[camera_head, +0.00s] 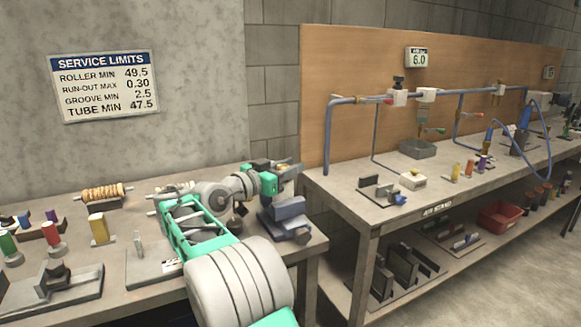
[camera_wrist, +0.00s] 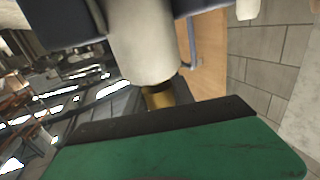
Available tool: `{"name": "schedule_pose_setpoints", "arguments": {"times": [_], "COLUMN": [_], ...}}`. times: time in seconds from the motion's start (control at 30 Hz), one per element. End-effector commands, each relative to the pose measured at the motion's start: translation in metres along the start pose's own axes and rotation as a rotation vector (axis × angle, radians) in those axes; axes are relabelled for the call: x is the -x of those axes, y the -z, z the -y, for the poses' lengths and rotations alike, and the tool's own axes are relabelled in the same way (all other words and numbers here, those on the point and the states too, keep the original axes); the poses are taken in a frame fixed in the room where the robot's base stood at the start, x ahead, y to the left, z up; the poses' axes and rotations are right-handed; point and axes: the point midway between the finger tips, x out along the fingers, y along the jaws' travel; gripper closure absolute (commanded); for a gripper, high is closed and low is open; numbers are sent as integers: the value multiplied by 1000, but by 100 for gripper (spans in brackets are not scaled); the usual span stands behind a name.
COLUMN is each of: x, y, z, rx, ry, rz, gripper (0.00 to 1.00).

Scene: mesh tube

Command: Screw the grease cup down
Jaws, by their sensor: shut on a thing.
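My gripper (camera_head: 272,182) is at the end of my arm, over the right end of the near bench, among small metal parts. In the wrist view one green finger with a black pad (camera_wrist: 160,122) fills the bottom. A small brass-coloured piece, seemingly the grease cup (camera_wrist: 158,97), shows against the pad's far edge, and my gripper is shut on it. A pale cylinder (camera_wrist: 145,45) stands in front and hides most of it. The cup's thread and seat are hidden.
A blue-grey block fixture (camera_head: 290,212) stands just below my gripper. A wound spool (camera_head: 103,192), a yellow block (camera_head: 99,228) and coloured pieces lie on the near bench (camera_head: 312,243). To the right is a long bench with blue pipes (camera_head: 368,99) and a red bin (camera_head: 500,215) below.

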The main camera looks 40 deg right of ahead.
Motion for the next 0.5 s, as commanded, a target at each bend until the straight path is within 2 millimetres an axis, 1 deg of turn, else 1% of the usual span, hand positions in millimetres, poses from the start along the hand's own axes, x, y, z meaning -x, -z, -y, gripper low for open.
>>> {"name": "schedule_pose_setpoints", "arguments": {"times": [0.07,0.1,0.33,0.5], "x": [0,0,0,0], "y": [-3,-3,-2,-1], "z": [0,0,0,0], "rx": [5,5,3,2], "ry": [0,0,0,0], "rz": [4,4,2,1], "gripper": [100,67,49,48]}}
